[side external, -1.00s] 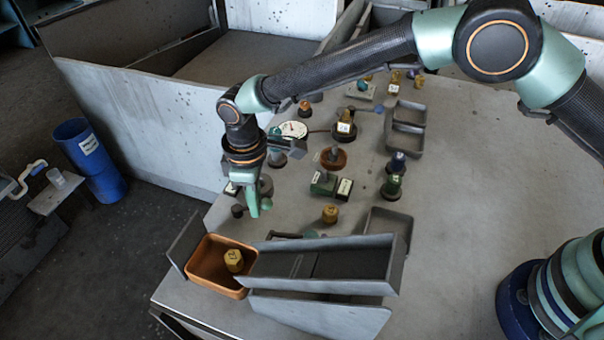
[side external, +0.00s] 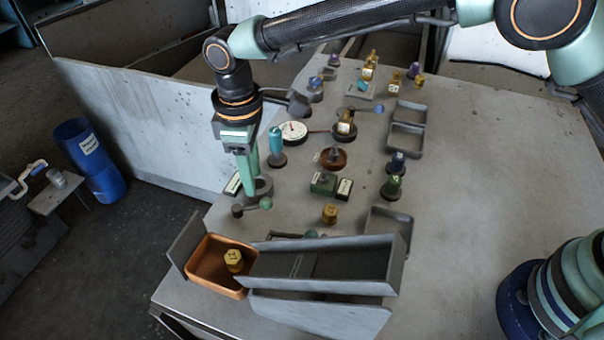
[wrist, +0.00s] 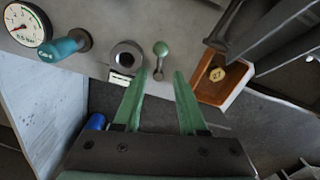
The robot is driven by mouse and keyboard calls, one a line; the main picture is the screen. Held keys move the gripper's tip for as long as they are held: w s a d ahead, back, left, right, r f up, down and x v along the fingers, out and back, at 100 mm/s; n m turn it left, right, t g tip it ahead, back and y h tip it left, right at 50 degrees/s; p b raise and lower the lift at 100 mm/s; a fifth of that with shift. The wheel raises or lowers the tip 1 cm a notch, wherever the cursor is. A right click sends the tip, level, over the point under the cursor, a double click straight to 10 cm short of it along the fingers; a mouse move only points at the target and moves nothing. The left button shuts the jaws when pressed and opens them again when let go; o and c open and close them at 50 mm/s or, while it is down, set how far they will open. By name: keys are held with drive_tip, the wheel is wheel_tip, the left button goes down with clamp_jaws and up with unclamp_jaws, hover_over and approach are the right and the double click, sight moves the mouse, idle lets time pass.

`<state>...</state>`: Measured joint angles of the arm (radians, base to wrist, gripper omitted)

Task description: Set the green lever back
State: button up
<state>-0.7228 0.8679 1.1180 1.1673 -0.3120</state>
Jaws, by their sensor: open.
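The green lever (side external: 266,203) is a short arm with a green ball knob, low on the panel's left side. Its dark pivot end (side external: 238,211) lies left of the knob in the side view. In the wrist view the green lever (wrist: 161,50) has its knob at the far end and its grey end nearer the fingertips. My gripper (side external: 248,182) is open and empty, pointing down just behind the lever. In the wrist view my gripper (wrist: 162,76) shows two separated green fingers, with the lever's near end between the tips in the picture. Contact cannot be told.
A grey ring (side external: 263,188) and a teal cylinder (side external: 276,145) stand beside the fingers. A dial gauge (side external: 293,131) is further back. An orange tray (side external: 205,268) holding a yellow hex piece and a grey chute (side external: 330,268) lie in front.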

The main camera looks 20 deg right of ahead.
sight(267, 201)
drive_tip(key=shift+r, duration=2)
drive_tip(key=o, duration=0.3)
drive_tip(key=n, duration=0.1)
drive_tip(key=s+n, duration=0.1)
drive_tip(key=n, duration=0.1)
drive_tip(key=s+d+r+n+t, duration=0.1)
drive_tip(key=n, duration=0.1)
drive_tip(key=shift+y, duration=0.4)
drive_tip(key=f+n, duration=0.1)
drive_tip(key=f, duration=0.3)
drive_tip(key=f+n, duration=0.1)
drive_tip(key=f, duration=0.3)
drive_tip(key=f+n, duration=0.2)
drive_tip(key=f, duration=0.1)
drive_tip(key=shift+w+d+f+t+y, duration=0.3)
drive_tip(key=shift+w+f+t+y, duration=0.1)
clamp_jaws()
